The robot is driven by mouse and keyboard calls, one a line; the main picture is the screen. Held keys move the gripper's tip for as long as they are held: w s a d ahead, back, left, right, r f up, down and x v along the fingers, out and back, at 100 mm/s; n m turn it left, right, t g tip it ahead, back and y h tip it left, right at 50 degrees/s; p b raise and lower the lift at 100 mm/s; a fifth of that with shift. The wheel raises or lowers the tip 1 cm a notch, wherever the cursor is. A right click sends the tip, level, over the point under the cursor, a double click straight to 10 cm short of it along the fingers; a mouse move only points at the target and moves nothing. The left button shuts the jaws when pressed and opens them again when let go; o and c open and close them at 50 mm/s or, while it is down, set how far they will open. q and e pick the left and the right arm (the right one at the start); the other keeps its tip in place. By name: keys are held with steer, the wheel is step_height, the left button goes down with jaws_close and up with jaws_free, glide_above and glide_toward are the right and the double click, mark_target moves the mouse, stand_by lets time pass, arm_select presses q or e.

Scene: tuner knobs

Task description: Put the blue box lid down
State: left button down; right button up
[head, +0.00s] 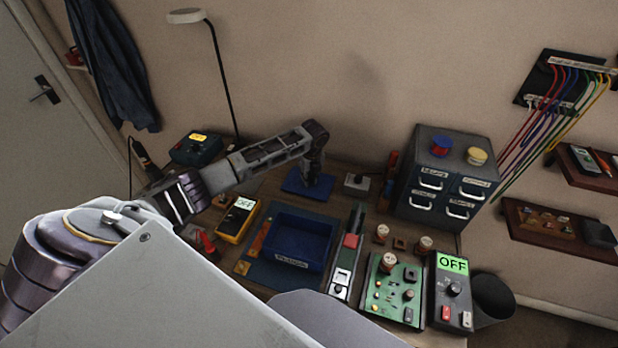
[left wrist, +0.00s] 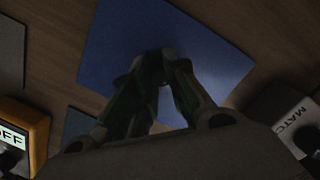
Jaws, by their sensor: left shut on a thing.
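The blue box lid (head: 300,183) is a flat blue panel at the back of the bench, behind the open blue box (head: 288,241). My left gripper (head: 310,178) points down onto the lid and is shut on a part of it that the fingers hide. In the left wrist view the lid (left wrist: 215,55) spreads out under the closed fingers (left wrist: 163,62), level with the wooden bench top. I cannot tell whether the lid touches the bench. My right gripper is not in view.
A yellow multimeter (head: 238,218) stands left of the box, and a small grey box (head: 356,184) stands right of the lid. A dark drawer cabinet (head: 440,180) is further right. A green circuit board (head: 395,290) lies at the front right.

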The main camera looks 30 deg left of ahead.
mark_target(311, 185)
arm_select(q)
steer(key=c, duration=1.4)
jaws_free()
steer(key=shift+f, duration=0.1)
steer(key=r, duration=0.4)
steer(key=d+r, duration=0.1)
steer(key=r, duration=0.3)
steer(key=s+r, duration=0.1)
steer(key=r, duration=0.3)
steer(key=shift+d+r, duration=0.1)
steer(key=shift+d, duration=0.2)
